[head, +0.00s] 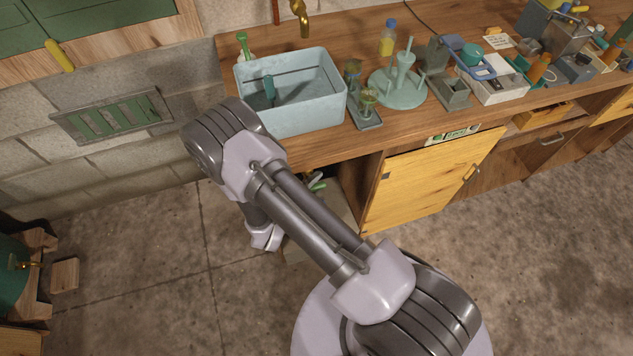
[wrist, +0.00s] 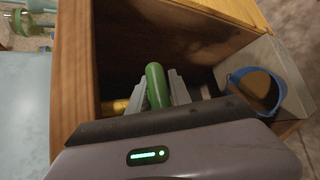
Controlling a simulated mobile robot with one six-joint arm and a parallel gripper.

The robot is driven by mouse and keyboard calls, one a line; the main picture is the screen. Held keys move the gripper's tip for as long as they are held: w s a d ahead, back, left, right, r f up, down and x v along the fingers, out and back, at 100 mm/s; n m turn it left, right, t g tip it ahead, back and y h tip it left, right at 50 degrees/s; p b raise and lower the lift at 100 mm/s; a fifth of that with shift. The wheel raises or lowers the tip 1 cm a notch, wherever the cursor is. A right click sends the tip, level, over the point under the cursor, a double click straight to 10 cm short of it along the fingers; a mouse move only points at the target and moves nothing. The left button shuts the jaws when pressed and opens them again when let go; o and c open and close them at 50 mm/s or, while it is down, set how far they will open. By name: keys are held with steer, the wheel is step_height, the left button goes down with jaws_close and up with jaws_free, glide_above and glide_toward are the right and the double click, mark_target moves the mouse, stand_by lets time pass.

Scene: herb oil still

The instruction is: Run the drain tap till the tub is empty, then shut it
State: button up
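The pale blue tub (head: 300,118) stands on the wooden counter under a brass spout (head: 301,14). A darker flat surface inside looks like water; its depth is unclear. My arm reaches down to the open bay below the tub. In the wrist view, the two grey fingers of my gripper (wrist: 158,90) stand on either side of a green handle (wrist: 156,82), apparently the drain tap's. I see no clear gap, but cannot tell whether they grip it. A brass part (wrist: 115,106) shows left of the handle. The tap's outlet is hidden.
A wooden bay wall (wrist: 76,70) stands close left of my gripper in the wrist view. A grey container with a blue-rimmed opening (wrist: 256,90) is at right. A yellow cabinet door (head: 425,185) stands right of the bay. The floor at left is mostly clear.

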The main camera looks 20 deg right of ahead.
steer(key=shift+a, duration=0.1)
steer(key=p+v, duration=0.3)
steer(key=v, duration=1.4)
steer(key=shift+p, duration=0.4)
steer(key=shift+a+r, duration=0.1)
steer(key=shift+r, duration=0.1)
